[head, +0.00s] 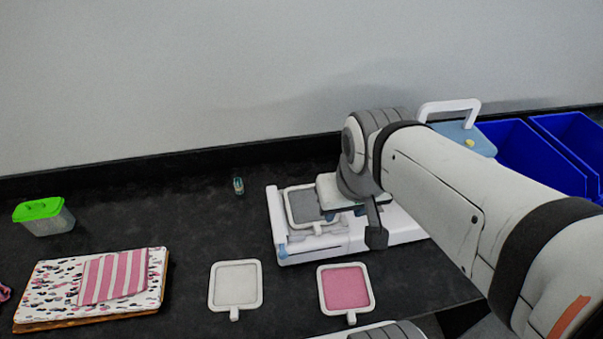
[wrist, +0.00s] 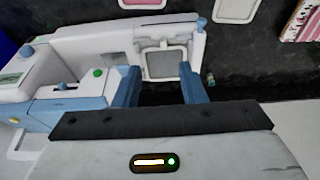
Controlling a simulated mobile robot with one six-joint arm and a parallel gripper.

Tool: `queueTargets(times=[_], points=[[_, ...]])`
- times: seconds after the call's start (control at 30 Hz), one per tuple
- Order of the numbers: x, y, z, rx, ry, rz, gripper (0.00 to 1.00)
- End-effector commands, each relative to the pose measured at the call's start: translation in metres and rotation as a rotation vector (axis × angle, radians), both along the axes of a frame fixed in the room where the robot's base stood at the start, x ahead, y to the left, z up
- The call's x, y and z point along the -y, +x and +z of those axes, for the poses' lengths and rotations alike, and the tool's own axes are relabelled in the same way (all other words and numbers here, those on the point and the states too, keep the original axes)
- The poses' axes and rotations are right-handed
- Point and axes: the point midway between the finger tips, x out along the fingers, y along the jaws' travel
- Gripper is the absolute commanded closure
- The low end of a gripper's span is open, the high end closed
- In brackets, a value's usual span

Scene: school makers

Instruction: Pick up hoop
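A square hoop with grey fabric (head: 303,206) sits in the white and blue machine (head: 278,222); it also shows in the wrist view (wrist: 160,62). A white-framed hoop with pale fabric (head: 235,285) and one with pink fabric (head: 346,288) lie flat on the dark table in front of the machine. My gripper (wrist: 160,72) is open, with its two blue-grey fingers apart over the machine. In the wrist view the machine's hoop shows between and just beyond the fingertips; no contact is visible. In the head view my arm hides part of the machine.
A small bottle (head: 238,186) stands left of the machine. A green-lidded box (head: 44,216) and a patterned board with striped pink cloth (head: 45,286) are at the left. Blue bins (head: 527,155) are at the right. The wall is close behind; the table's middle left is clear.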

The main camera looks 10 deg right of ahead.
Motion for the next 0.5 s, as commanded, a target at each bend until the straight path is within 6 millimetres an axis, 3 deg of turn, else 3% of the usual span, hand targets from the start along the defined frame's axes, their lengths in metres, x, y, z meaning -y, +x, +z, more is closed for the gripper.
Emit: queueTargets(times=[0.23, 0.33, 0.5], points=[[0.000, 0.000, 0.000, 0.000, 0.000, 0.000, 0.62], [0.000, 0.001, -0.001, -0.004, 0.000, 0.000, 0.58], [0.000, 0.021, -0.019, -0.049, 0.000, -0.001, 0.58]])
